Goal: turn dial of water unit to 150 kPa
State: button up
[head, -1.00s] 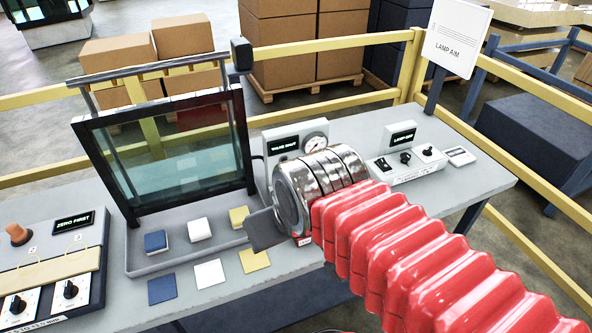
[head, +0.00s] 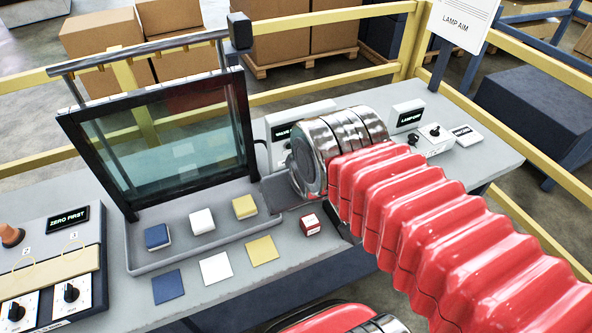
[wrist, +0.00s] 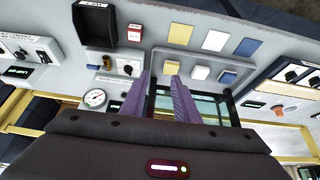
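The water unit (head: 283,118) is a pale box with a dark display at the back of the bench. In the head view my arm hides its right part and gauge. In the wrist view the water unit (wrist: 110,79) shows a round white gauge (wrist: 95,98) left of my fingers; its needle is too small to read.
A framed glass panel (head: 165,150) stands in a grey tray (head: 135,262) with coloured blocks. A small red-and-white block (head: 310,224) lies in front. The lamp unit (head: 432,147) stands right, a zero-first panel (head: 45,270) left. Yellow rails (head: 330,80) run behind the bench.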

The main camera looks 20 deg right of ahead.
jog(key=w+d+f+n+g, duration=0.2)
jog(key=w+d, duration=0.3)
jog(key=w, duration=0.6)
jog(key=w+d+f+n+g, duration=0.3)
jog(key=w+d, duration=0.3)
jog(key=w, duration=0.5)
jog(key=shift+w+d+f+g, duration=0.15)
jog(key=shift+f+g, duration=0.1)
jog(key=shift+g, duration=0.05)
notch_tip(320, 180, down, 14)
jog(key=shift+r, duration=0.1)
jog(key=shift+c, duration=0.3)
grip_shut()
jog(key=shift+a, duration=0.35)
jog(key=shift+d, duration=0.25)
